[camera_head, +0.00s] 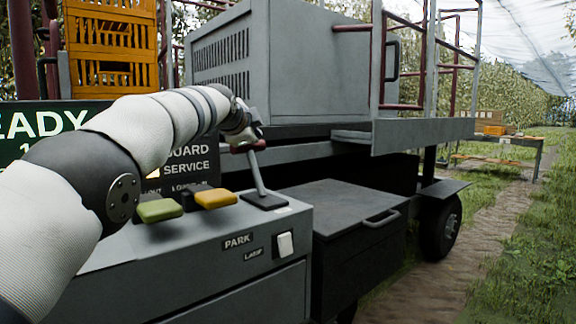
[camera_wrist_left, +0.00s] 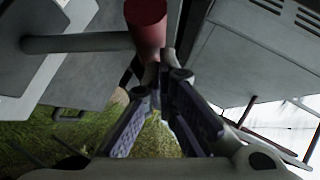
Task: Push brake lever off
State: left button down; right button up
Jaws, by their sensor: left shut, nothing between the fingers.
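The brake lever (camera_head: 257,174) stands on a dark base plate on the grey control panel (camera_head: 180,258), above a PARK label. It has a grey shaft and a dark red crosswise grip (camera_head: 248,146), and leans slightly left. My left gripper (camera_head: 247,132) is at the grip, shut with nothing between its fingers. In the left wrist view the shut fingertips (camera_wrist_left: 168,70) are right at the end of the red grip (camera_wrist_left: 147,22), and the grey shaft (camera_wrist_left: 80,43) runs off to the left. I cannot tell whether they touch. My right gripper is not in view.
A green pad (camera_head: 160,210) and an amber pad (camera_head: 215,199) lie left of the lever. A white switch (camera_head: 285,243) is on the panel's front. A dark box with a handle (camera_head: 360,220) stands to the right. A grey cabinet (camera_head: 265,65) rises behind.

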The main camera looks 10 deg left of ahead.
pick_arm(q)
jog(key=s+d+r+p, duration=0.2)
jog(key=s+r, duration=0.5)
jog(key=s, duration=0.4)
jog(key=shift+d+p, duration=0.2)
jog(key=shift+p, duration=0.7)
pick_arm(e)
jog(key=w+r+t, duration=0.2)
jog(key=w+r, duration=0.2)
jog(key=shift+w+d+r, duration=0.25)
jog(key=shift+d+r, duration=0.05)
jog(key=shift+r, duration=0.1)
